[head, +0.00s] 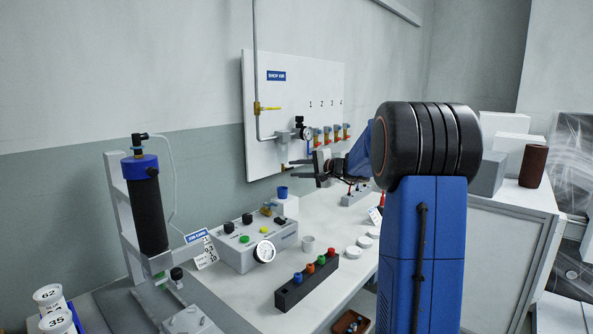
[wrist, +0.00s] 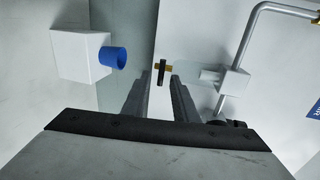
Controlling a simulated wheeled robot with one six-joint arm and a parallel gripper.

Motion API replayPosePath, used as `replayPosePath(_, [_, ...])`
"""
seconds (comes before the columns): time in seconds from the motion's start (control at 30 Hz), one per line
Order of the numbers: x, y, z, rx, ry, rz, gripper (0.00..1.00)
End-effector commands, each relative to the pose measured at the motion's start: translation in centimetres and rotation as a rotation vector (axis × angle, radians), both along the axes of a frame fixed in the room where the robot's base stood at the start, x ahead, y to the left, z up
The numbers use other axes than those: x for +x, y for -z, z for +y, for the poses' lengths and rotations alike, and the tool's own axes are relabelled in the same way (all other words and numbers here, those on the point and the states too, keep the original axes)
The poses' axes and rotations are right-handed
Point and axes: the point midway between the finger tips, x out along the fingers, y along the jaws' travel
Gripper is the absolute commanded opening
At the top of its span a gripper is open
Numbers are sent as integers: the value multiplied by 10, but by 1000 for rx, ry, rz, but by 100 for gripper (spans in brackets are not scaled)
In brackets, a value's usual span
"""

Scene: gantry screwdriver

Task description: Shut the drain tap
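The drain tap (wrist: 162,70), a small brass fitting with a black handle, is in the wrist view, just beyond and between my fingertips. My gripper (wrist: 160,82) is open, one finger on either side of the tap's line, with nothing held. I cannot tell whether a finger touches the handle. In the head view my gripper (head: 296,171) is at the lower part of the white wall panel (head: 270,100), below the pressure gauge (head: 307,133). There the tap is too small to make out clearly.
A blue cup (wrist: 112,57) on a white block (wrist: 72,55) is close to the left of my fingers in the wrist view. A grey pipe (wrist: 246,40) is to the right. Numbered valves (head: 332,134) are on the panel; a control box (head: 265,245) stands on the bench.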

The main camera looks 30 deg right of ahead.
Motion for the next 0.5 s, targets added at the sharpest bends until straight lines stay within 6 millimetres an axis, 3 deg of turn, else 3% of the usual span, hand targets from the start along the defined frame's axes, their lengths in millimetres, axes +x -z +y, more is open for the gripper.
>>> replayPosePath(0.5, [-86, -19, -32, -1, 4, -1, 26])
